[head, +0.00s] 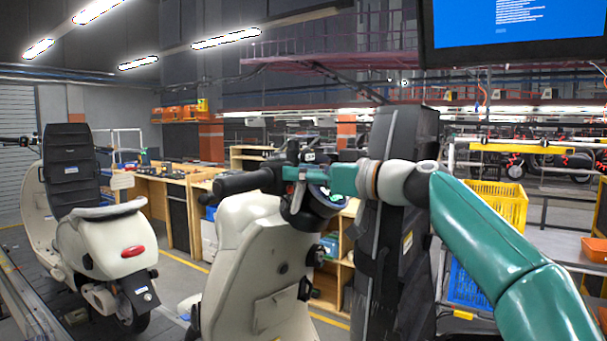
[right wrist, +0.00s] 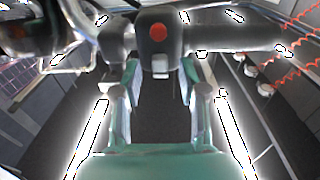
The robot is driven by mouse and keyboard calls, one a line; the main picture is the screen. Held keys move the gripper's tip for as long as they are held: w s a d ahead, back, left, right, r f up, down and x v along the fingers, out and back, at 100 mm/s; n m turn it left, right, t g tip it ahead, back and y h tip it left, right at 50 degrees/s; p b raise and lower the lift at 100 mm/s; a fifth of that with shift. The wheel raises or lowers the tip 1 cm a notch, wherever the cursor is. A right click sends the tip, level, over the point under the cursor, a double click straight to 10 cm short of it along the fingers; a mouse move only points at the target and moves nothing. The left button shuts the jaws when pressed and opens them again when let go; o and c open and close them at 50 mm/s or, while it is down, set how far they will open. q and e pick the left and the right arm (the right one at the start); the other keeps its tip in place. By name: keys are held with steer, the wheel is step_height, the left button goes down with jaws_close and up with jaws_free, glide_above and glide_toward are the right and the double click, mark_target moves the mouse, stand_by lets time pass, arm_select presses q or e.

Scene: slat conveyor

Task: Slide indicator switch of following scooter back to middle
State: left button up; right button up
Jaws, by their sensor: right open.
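A cream scooter (head: 245,270) stands in front of me, with its dark handlebar grip (head: 245,183) pointing left. My right gripper (head: 290,173) is at the handlebar beside the inner end of this grip. In the right wrist view the black switch housing (right wrist: 153,48) carries a round red button (right wrist: 158,32) and a small pale slider (right wrist: 160,68) below it. The open teal fingers of my right gripper (right wrist: 159,76) are on both sides of the slider, with gaps. Whether the slider is centred, I cannot tell. My left gripper is not in view.
Another cream scooter (head: 110,240) with a dark seat stands on the conveyor (head: 30,305) at the left. Wooden workbenches (head: 175,205) stand behind, and a yellow crate (head: 497,205) is at the right.

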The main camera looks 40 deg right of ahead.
steer(key=v, duration=1.2)
steer(key=shift+d, duration=0.15)
